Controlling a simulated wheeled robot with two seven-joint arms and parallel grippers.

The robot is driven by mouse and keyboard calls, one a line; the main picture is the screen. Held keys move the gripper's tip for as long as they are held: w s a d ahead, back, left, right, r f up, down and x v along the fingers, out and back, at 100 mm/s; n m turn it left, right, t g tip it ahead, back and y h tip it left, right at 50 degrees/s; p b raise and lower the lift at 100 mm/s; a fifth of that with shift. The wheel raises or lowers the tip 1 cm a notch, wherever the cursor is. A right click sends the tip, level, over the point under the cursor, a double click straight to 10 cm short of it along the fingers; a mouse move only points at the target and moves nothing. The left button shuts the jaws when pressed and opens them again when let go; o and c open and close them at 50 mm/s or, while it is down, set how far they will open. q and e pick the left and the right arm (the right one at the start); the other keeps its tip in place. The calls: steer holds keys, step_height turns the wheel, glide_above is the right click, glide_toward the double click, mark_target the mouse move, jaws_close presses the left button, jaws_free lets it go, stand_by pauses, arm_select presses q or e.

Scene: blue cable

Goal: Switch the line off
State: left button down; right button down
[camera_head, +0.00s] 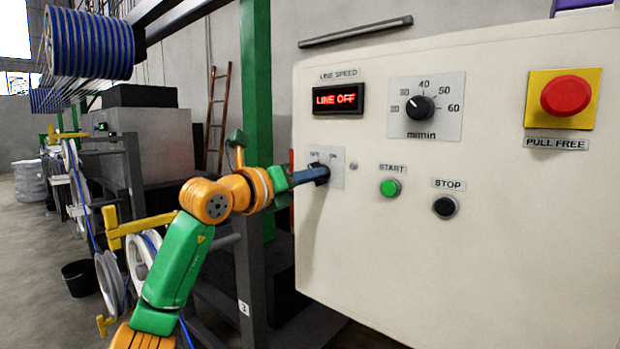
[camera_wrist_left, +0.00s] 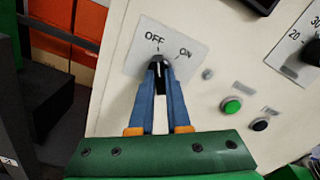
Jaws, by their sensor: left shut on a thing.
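The OFF/ON rotary switch sits on a light plate (camera_head: 337,168) at the left of the cream control panel (camera_head: 470,230). My left gripper (camera_head: 318,174) reaches it from the left. In the left wrist view its two blue fingers (camera_wrist_left: 160,72) are shut on the dark switch knob (camera_wrist_left: 158,61). The knob's white mark points up, close to the OFF label. The line speed display (camera_head: 338,98) reads LINE OFF in red. My right gripper is not in view.
The panel also carries a speed dial (camera_head: 420,108), a green START button (camera_head: 390,187), a black STOP button (camera_head: 445,206) and a red pull-free knob (camera_head: 566,96). A green post (camera_head: 256,90) stands left of the panel. Cable reels (camera_head: 110,280) stand at the left.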

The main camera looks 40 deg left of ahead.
arm_select(q)
steer(key=shift+r, duration=0.25)
steer(key=c, duration=1.2)
jaws_free()
steer(key=o, duration=0.3)
steer(key=shift+f, duration=0.15)
steer(key=s+b, duration=0.1)
steer(key=s, duration=0.1)
steer(key=s+b, duration=0.1)
steer(key=s, duration=0.1)
steer(key=s+b, duration=0.1)
steer(key=s, duration=0.2)
steer(key=shift+s+a+b, duration=0.1)
steer(key=shift+a+b, duration=0.25)
steer(key=shift+b, duration=0.05)
